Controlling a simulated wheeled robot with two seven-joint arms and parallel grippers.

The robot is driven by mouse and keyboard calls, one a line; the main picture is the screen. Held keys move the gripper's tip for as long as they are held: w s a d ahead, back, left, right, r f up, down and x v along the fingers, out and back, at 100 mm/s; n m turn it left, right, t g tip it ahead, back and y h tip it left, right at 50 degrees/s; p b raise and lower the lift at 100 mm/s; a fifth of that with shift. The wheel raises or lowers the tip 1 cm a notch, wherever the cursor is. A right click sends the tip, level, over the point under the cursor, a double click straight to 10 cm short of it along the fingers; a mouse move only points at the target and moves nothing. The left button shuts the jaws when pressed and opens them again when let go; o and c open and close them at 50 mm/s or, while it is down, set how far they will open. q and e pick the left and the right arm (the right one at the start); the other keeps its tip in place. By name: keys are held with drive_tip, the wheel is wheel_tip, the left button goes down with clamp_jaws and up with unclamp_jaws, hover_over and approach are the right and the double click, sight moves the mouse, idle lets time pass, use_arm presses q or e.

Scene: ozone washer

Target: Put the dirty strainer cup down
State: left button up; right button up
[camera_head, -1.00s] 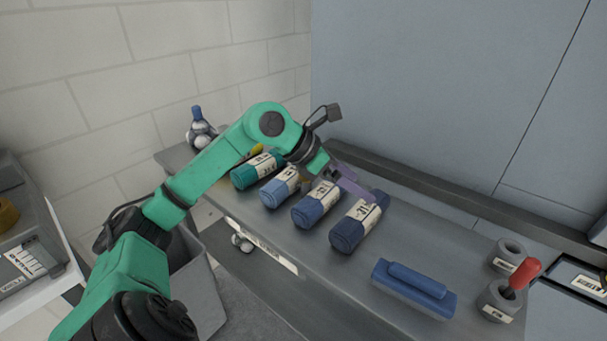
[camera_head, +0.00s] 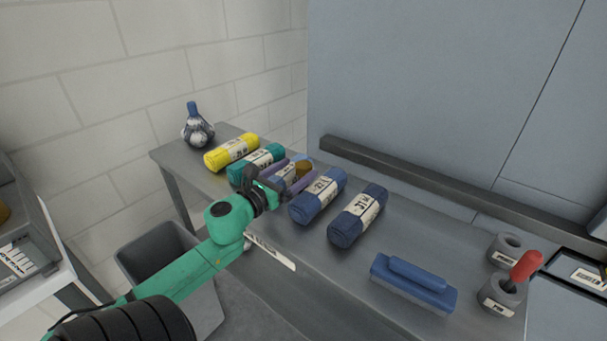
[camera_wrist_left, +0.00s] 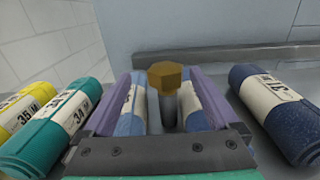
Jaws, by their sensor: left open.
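A brown hexagonal cap on a grey stem, likely the dirty strainer cup (camera_head: 303,168), is at the light blue roll on the grey bench. In the left wrist view the cup (camera_wrist_left: 166,76) stands upright between my fingers, with visible gaps on both sides. My left gripper (camera_head: 288,178) is open, its purple fingers spread over the light blue roll. In the left wrist view the gripper (camera_wrist_left: 166,100) shows parts of that roll (camera_wrist_left: 133,106) inside the fingers. I cannot tell whether the cup rests on the roll or behind it. My right gripper is not in view.
On the bench (camera_head: 350,275) lie a yellow roll (camera_head: 226,155), a teal roll (camera_head: 262,158) and two dark blue rolls (camera_head: 318,196). A blue brush-like block (camera_head: 413,284) and grey holders (camera_head: 505,252) stand to the right. A grey bin (camera_head: 150,250) is below left.

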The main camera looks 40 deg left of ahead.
use_arm(q)
drive_tip(key=w, duration=0.6)
drive_tip(key=shift+d+f+p, duration=0.1)
drive_tip(key=shift+d+p, duration=0.2)
drive_tip(key=shift+p, duration=0.1)
drive_tip(key=shift+s, duration=0.1)
drive_tip(key=c, duration=0.5)
clamp_jaws()
